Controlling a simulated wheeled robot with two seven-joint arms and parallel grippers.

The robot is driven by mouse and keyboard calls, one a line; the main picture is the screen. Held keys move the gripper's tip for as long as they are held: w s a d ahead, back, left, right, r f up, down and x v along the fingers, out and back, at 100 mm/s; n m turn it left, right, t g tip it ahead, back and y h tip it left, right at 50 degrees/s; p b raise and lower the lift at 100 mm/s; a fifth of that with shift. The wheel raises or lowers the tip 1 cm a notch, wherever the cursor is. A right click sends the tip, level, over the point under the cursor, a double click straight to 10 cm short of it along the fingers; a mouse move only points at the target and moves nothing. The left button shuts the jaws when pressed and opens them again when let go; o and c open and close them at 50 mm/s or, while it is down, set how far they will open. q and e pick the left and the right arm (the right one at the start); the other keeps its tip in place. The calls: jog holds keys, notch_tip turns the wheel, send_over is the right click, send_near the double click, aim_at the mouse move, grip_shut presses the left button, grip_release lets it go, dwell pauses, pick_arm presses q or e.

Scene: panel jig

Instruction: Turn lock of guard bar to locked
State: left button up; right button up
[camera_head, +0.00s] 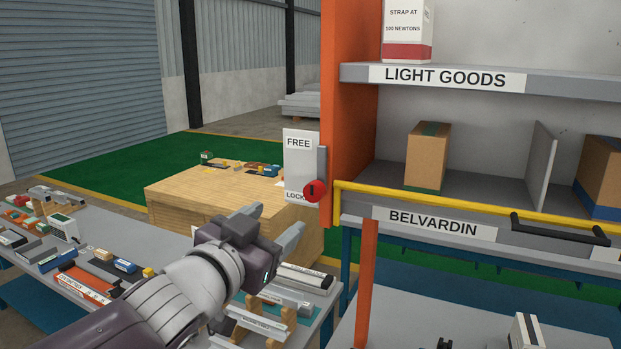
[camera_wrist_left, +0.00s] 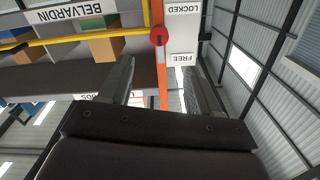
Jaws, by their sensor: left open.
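The lock is a red round knob (camera_head: 315,191) with a dark mark, on the orange post at the left end of the yellow guard bar (camera_head: 430,207). Beside it is a white plate (camera_head: 298,160) reading FREE at the top and LOCKED at the bottom, the latter partly covered by the knob. The knob also shows in the left wrist view (camera_wrist_left: 159,37), upside down. My left gripper (camera_head: 280,217) is open and empty, below and left of the knob in the head view and apart from it. Its two fingers show in the wrist view (camera_wrist_left: 163,66). My right gripper is out of view.
The orange post (camera_head: 349,100) carries shelves labelled LIGHT GOODS and BELVARDIN, with a cardboard box (camera_head: 428,156) behind the bar. A black handle (camera_head: 572,229) is at the right. A wooden crate (camera_head: 180,194) and a cluttered grey table (camera_head: 110,237) are at the left.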

aim_at(312, 193)
pick_arm(q)
jog(key=p+x, duration=0.4)
jog(key=x, duration=0.9)
jog(key=shift+f, duration=0.1)
grip_shut()
